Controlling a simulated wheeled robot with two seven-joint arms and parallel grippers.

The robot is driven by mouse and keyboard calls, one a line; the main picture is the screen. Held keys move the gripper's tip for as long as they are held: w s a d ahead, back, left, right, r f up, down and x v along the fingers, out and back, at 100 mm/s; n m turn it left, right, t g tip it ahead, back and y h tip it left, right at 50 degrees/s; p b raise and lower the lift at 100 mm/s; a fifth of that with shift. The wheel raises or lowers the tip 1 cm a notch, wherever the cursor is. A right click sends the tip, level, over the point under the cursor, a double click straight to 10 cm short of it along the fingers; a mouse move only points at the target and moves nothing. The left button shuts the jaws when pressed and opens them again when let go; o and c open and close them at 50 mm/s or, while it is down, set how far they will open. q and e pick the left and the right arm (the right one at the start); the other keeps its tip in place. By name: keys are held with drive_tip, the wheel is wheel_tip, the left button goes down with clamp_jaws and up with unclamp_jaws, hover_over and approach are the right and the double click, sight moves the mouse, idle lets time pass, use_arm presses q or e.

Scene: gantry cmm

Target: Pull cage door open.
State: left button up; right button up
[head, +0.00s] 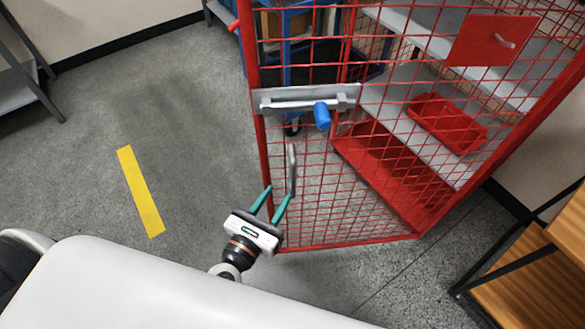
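The red mesh cage door (318,200) stands in the middle of the head view. A grey bolt latch plate (275,103) with a blue knob (322,115) is fixed on it. Below the latch is an upright grey bar handle (292,168). My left gripper (279,192) is at the door's lower left edge. Its two teal fingers are spread apart, with the right fingertip close to the lower end of the handle. I cannot tell whether it touches the handle. My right gripper is not in view.
Inside the cage are grey shelves and red bins (450,122). A blue cart (295,45) shows through the mesh. A wooden shelf unit (530,280) stands at the lower right. The floor left of the door is clear, with a yellow stripe (140,192).

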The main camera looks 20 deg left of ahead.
sight(291, 176)
use_arm(q)
drive_tip(key=w, duration=0.2)
drive_tip(key=w+d+p, duration=0.1)
drive_tip(key=w, duration=0.5)
drive_tip(key=shift+w+d+p, duration=0.15)
drive_tip(key=shift+d+p, duration=0.15)
drive_tip(key=shift+d, duration=0.05)
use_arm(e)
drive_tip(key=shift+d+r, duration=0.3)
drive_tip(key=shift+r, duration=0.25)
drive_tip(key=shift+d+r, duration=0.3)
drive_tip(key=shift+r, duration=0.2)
use_arm(q)
clamp_jaws()
